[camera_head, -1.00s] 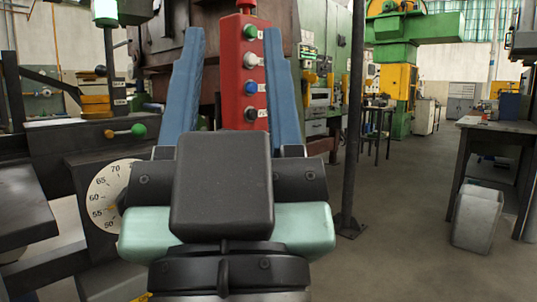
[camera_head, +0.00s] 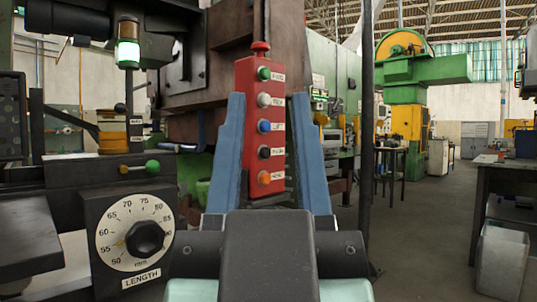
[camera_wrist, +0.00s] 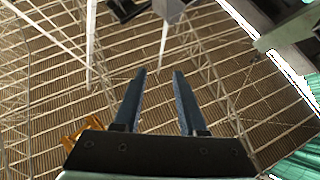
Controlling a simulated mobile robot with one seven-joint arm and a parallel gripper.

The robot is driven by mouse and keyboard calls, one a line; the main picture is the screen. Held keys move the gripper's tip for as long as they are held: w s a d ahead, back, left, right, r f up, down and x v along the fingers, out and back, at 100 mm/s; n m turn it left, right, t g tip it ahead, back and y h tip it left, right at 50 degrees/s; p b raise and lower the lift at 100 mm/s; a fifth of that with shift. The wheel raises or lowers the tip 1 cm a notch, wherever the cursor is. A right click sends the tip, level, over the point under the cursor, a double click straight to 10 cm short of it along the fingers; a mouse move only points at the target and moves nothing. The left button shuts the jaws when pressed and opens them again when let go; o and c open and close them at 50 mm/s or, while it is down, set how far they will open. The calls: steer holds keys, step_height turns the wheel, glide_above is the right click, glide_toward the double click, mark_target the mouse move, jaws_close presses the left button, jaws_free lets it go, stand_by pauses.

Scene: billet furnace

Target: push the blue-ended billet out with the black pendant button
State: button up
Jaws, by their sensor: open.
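The red pendant (camera_head: 245,110) stands upright in the head view, with a red knob on top. Its column of buttons runs green, white, blue, black, orange. The wrist view shows the open fingers (camera_wrist: 160,72) against the roof, without the pendant. No blue-ended billet is visible.
A LENGTH dial (camera_head: 145,238) with a black knob is at lower left, below a green-tipped lever (camera_head: 150,167). A lit green lamp (camera_head: 128,45) stands at upper left. A dark post (camera_head: 367,130) rises right of the pendant.

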jaws_close()
stand_by(1.4)
